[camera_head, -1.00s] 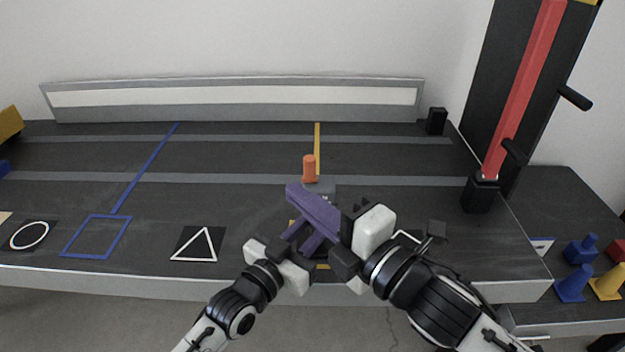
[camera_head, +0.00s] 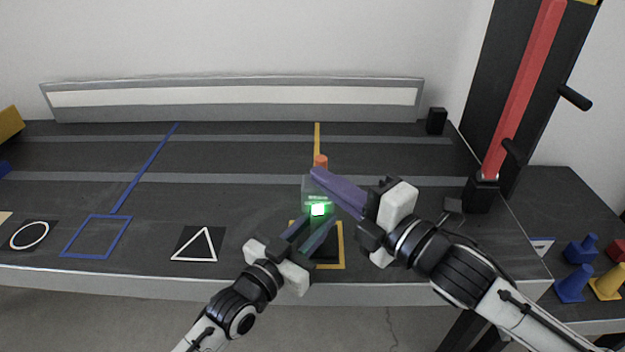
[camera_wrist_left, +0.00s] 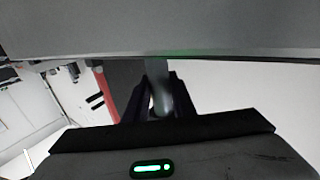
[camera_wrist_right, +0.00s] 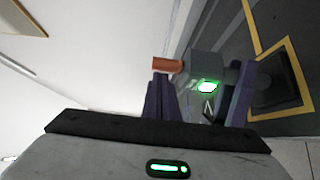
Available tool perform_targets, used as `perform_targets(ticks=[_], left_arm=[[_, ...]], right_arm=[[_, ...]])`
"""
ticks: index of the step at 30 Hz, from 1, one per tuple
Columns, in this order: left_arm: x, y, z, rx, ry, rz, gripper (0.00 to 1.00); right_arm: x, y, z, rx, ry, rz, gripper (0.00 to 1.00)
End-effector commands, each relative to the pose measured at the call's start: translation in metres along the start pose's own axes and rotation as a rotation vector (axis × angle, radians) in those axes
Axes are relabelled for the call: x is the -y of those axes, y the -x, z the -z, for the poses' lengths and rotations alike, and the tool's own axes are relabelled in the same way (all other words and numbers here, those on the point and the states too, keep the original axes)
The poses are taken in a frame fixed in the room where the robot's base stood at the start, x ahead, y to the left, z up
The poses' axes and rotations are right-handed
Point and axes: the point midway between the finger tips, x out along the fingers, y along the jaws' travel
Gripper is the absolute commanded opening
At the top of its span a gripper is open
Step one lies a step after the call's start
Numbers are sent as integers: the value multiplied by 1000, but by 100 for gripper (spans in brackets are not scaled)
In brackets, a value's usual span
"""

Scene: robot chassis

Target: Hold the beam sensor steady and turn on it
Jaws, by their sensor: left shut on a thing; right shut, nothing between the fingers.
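The beam sensor is a small grey box (camera_head: 313,188) with an orange knob (camera_head: 320,161) on top and a lit green light (camera_head: 318,209) on its front. My left gripper (camera_head: 312,230) is shut on the box low at its front. My right gripper (camera_head: 318,178) is shut and empty; its purple fingers lie across the box's top, just in front of the knob and partly hiding it. In the right wrist view the knob (camera_wrist_right: 168,66), the box (camera_wrist_right: 205,64) and the green light (camera_wrist_right: 207,87) show beside the fingers; contact cannot be told.
A yellow-framed square (camera_head: 342,246) lies under my left gripper on the dark bench. A white triangle mark (camera_head: 197,245) and a blue square outline (camera_head: 97,237) lie left. A red post (camera_head: 522,90) stands at the right. Blue and yellow pieces (camera_head: 607,285) sit on the lower right table.

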Motion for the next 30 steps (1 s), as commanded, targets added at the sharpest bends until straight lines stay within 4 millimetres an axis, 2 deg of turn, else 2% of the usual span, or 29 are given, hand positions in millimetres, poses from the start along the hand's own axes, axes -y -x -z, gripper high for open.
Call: perform_targets(ticks=[3, 15, 20, 24, 30], left_arm=[[0, 0, 0, 0, -1, 0, 0], [0, 0, 0, 0, 0, 0, 0], [0, 0, 0, 0, -1, 0, 0], [0, 0, 0, 0, -1, 1, 0], [0, 0, 0, 1, -1, 0, 0]], right_arm=[[0, 8, -10, 3, 2, 3, 0], [0, 10, -10, 3, 0, 2, 0], [0, 13, 4, -1, -4, 1, 0], [0, 19, 29, -3, -7, 1, 0], [2, 63, 28, 2, 0, 6, 0]])
